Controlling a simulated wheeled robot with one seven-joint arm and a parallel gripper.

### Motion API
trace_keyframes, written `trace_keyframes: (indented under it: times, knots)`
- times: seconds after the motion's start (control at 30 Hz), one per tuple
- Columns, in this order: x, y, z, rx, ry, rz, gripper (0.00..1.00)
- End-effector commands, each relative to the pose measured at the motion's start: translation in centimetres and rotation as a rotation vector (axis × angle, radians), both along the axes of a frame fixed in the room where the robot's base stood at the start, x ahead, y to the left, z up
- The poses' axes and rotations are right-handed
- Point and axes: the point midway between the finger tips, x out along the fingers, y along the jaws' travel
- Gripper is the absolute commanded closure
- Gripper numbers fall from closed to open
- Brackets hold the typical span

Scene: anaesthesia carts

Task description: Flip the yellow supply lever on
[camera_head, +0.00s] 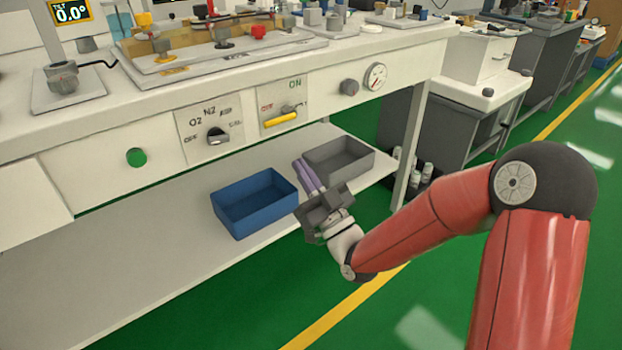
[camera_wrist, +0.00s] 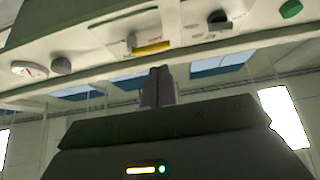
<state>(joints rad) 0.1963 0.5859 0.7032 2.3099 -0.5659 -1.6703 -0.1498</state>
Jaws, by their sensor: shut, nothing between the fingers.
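The yellow supply lever (camera_head: 280,119) sits on a small panel (camera_head: 296,88) on the front of the white bench, below a green ON mark. Its yellow handle lies nearly level, pointing left toward the red label side. In the wrist view the yellow lever (camera_wrist: 151,48) shows above and just left of the fingertips. My gripper (camera_head: 304,173) is below and slightly right of the lever, apart from it, with its purple fingers together and empty. The fingers (camera_wrist: 157,86) point up toward the bench front in the wrist view.
A selector knob (camera_head: 217,136) is left of the lever; a dark knob (camera_head: 349,87) and a gauge (camera_head: 375,77) are right. A blue bin (camera_head: 236,222) and a grey bin (camera_head: 352,174) stand on the lower shelf near my gripper. The bench top overhangs above.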

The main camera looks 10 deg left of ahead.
Motion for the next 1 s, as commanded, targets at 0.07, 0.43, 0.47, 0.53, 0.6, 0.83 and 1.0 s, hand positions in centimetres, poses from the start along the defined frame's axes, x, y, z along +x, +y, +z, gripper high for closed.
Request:
trace_keyframes:
  times: [0.07, 0.43, 0.47, 0.53, 0.6, 0.83, 1.0]
  knots:
    - [1.0, 1.2, 1.3, 0.003, -0.001, 0.001, 1.0]
    - [4.2, 4.9, 4.4, 0.001, 0.0, 0.001, 1.0]
    - [4.3, 5.1, 4.5, 0.0, 0.0, 0.0, 1.0]
    - [4.5, 5.3, 4.6, -0.001, 0.001, 0.0, 1.0]
    - [4.6, 5.4, 4.7, -0.001, 0.001, 0.0, 1.0]
    - [4.6, 5.4, 4.7, -0.001, 0.001, 0.0, 1.0]
    - [4.7, 5.4, 4.7, 0.003, 0.004, 0.0, 1.0]
